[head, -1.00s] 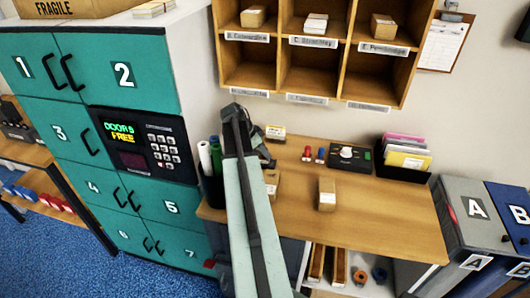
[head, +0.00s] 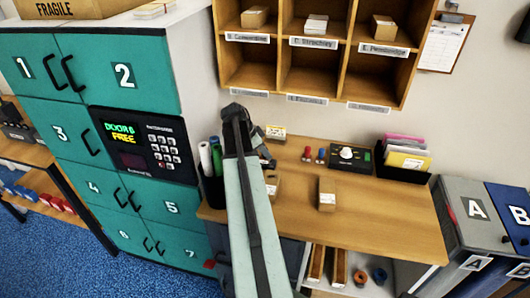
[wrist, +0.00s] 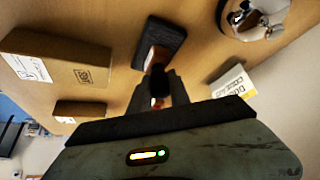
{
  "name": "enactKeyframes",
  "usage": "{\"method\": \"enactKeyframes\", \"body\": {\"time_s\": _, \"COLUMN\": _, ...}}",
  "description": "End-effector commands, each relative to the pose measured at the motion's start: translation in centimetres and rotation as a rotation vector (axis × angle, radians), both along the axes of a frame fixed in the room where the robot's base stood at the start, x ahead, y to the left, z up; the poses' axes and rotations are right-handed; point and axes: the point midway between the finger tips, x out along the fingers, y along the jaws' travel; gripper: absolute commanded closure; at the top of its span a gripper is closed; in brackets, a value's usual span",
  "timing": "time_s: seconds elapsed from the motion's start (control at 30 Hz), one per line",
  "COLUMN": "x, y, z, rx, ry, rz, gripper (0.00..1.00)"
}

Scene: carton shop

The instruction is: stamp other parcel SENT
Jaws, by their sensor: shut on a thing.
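My gripper (wrist: 158,90) is shut on a small stamp with a brown block (wrist: 157,72) and a reddish part between the fingers. The block is at the near end of a black ink pad (wrist: 163,42); I cannot tell if they touch. In the wrist view a larger brown parcel (wrist: 62,68) at the left has a white label and a dark printed mark. A smaller brown parcel (wrist: 80,109) is below it. In the head view one parcel (head: 327,195) stands clear on the desk and another (head: 272,186) is beside my arm. My arm hides most of the gripper (head: 265,155).
A red stamp (head: 306,154) and a blue stamp (head: 321,155) stand before a black device (head: 350,157). A yellow-and-white block (head: 275,132) is at the back, a round metal object (wrist: 252,15) near the pad. The desk (head: 385,215) is free at right.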

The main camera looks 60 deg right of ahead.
Motion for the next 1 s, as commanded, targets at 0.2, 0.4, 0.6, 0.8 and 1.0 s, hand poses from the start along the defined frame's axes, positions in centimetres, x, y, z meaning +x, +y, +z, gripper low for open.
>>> {"method": "enactKeyframes", "body": {"time_s": 0.2, "x": 0.0, "y": -0.1, "z": 2.6, "rx": -0.001, "ry": 0.0, "rz": 0.001, "gripper": 1.0}}
{"method": "enactKeyframes", "body": {"time_s": 0.4, "x": 0.0, "y": -0.1, "z": 4.4, "rx": -0.002, "ry": 0.0, "rz": 0.001, "gripper": 1.0}}
{"method": "enactKeyframes", "body": {"time_s": 0.6, "x": 0.0, "y": -0.1, "z": 6.3, "rx": -0.002, "ry": 0.0, "rz": 0.001, "gripper": 1.0}}
{"method": "enactKeyframes", "body": {"time_s": 0.8, "x": 0.0, "y": -0.1, "z": 6.8, "rx": -0.002, "ry": 0.0, "rz": 0.0, "gripper": 1.0}}
{"method": "enactKeyframes", "body": {"time_s": 1.0, "x": 0.0, "y": -0.1, "z": 6.4, "rx": -0.002, "ry": 0.0, "rz": 0.0, "gripper": 1.0}}
